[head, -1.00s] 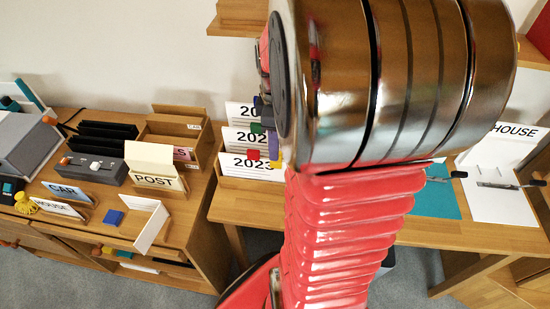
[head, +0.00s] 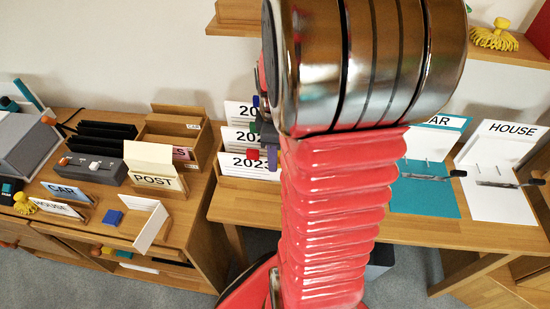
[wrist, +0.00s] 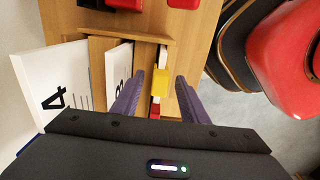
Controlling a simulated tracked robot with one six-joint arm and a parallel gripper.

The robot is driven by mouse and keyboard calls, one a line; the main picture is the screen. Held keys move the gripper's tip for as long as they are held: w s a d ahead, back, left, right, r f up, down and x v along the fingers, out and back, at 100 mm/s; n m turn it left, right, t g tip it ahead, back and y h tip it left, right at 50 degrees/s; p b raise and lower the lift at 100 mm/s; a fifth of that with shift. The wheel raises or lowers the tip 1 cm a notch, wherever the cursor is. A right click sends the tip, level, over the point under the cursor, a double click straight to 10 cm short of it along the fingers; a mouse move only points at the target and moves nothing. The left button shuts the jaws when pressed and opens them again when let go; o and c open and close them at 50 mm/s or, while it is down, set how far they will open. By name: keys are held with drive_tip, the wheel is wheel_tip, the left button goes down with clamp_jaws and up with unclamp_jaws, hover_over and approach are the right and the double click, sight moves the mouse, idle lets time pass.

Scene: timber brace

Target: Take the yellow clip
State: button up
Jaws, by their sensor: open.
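In the wrist view the yellow clip (wrist: 159,83) sits at a narrow wooden edge, with a white piece just beyond it and a red one on the near side. My gripper (wrist: 160,76) is open, with one purple finger on each side of the yellow clip. I see a gap on both sides, and the clip's lower part is hard to make out. In the head view my arm covers most of this spot, and I cannot pick out the yellow clip there.
White cards with numbers (wrist: 62,80) stand close on the left in the wrist view. In the head view a teal CAR folder (head: 425,197) and a white HOUSE folder (head: 497,200) lie on the right desk. A POST box (head: 155,181) stands on the left cabinet.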

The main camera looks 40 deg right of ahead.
clamp_jaws()
idle(0.5)
drive_tip(key=shift+r, duration=0.15)
wheel_tip(320, 180, up, 10)
drive_tip(key=shift+f, duration=0.1)
idle(0.4)
idle(0.4)
